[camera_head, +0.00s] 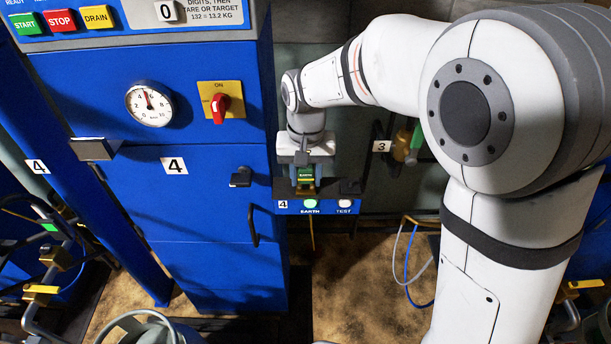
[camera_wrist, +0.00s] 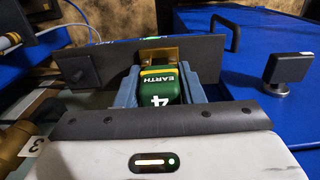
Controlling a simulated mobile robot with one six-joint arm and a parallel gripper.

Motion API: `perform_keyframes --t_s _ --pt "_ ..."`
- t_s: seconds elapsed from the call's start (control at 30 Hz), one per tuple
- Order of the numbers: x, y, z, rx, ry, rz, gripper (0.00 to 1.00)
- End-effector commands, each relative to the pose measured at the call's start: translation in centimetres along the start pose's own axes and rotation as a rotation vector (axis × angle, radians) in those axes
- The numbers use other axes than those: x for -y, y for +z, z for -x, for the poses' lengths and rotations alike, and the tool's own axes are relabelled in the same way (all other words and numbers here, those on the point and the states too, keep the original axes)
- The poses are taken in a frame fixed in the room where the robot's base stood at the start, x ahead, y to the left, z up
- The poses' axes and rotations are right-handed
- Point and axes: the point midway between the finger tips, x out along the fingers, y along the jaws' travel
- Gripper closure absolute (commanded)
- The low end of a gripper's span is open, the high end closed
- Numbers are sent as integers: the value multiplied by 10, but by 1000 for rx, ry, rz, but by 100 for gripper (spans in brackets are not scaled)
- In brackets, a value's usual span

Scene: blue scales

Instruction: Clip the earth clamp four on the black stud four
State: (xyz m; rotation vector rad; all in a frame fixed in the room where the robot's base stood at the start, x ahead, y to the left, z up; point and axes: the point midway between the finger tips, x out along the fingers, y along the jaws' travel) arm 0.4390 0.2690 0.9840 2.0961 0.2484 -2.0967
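The green earth clamp four (camera_wrist: 158,86), marked EARTH 4, sits between the blue-grey fingers of my gripper (camera_wrist: 158,92) in the wrist view. The fingers appear closed on both its sides. Its brass end (camera_wrist: 160,54) is at the black plate; its exact contact there is unclear. In the head view the clamp (camera_head: 306,175) and my gripper (camera_head: 305,163) are above the EARTH/TEST panel marked 4.
The blue cabinet (camera_head: 205,210) marked 4 stands left of my gripper, with a black knob (camera_head: 241,177) and a handle (camera_head: 253,226). The EARTH lamp (camera_head: 310,203) glows green. A station marked 3 (camera_head: 381,147) is to the right. Blue and white cables (camera_head: 412,270) hang lower right.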

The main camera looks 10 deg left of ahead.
Motion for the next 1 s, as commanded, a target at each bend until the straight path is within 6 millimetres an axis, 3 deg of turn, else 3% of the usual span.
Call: perform_keyframes --t_s 0.4,1.0 --pt "1 0 0 0 0 1 100" --pt "1 0 18 -1 0 1 100"
